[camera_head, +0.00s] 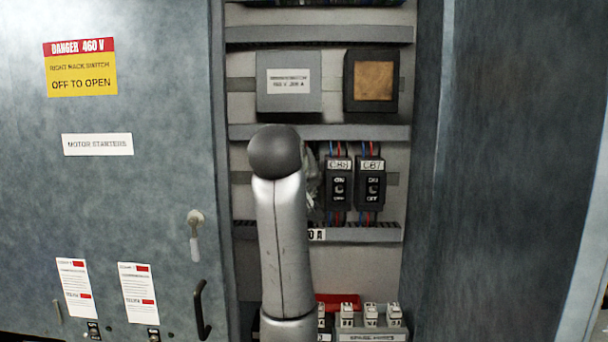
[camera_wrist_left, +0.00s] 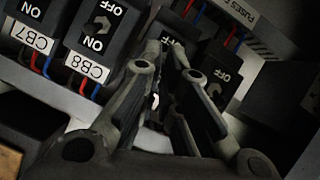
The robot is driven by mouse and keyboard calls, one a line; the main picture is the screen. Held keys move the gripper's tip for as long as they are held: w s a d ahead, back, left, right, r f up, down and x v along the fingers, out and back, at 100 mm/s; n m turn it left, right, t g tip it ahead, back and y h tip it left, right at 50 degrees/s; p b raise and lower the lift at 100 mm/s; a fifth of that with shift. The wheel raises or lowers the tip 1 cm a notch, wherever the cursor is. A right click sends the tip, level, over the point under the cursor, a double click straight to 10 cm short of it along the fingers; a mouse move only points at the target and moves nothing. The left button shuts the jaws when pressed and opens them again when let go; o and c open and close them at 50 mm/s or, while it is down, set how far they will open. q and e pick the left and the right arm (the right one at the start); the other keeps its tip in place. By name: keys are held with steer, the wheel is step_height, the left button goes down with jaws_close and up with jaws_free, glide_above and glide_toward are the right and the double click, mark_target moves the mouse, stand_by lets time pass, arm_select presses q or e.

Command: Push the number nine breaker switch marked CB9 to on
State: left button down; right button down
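The CB9 label is hidden in both views. A dark breaker (camera_wrist_left: 169,41) with an OFF marking shows just past my left fingertips, beside CB8; its position fits CB9, but its switch position cannot be told. My left gripper (camera_wrist_left: 168,58) points at it, its fingers drawn together with nothing held. I cannot tell whether the tips touch the breaker. In the head view my left arm covers this spot, and only a sliver of gripper (camera_head: 312,178) shows left of CB8. My right gripper is out of view.
Breakers CB8 (camera_head: 339,188) and CB7 (camera_head: 370,188) stand close by on the right; they also appear inverted in the wrist view. Another breaker (camera_wrist_left: 218,76) lies on the opposite side. A grey duct (camera_head: 370,233) runs below, and an open cabinet door (camera_head: 130,190) is at left.

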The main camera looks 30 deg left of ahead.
arm_select(q)
steer(key=shift+r, duration=0.1)
stand_by(0.4)
steer(key=c, duration=1.5)
jaws_free()
steer(key=shift+c, duration=0.2)
steer(key=shift+a, duration=0.1)
steer(key=v, duration=1.2)
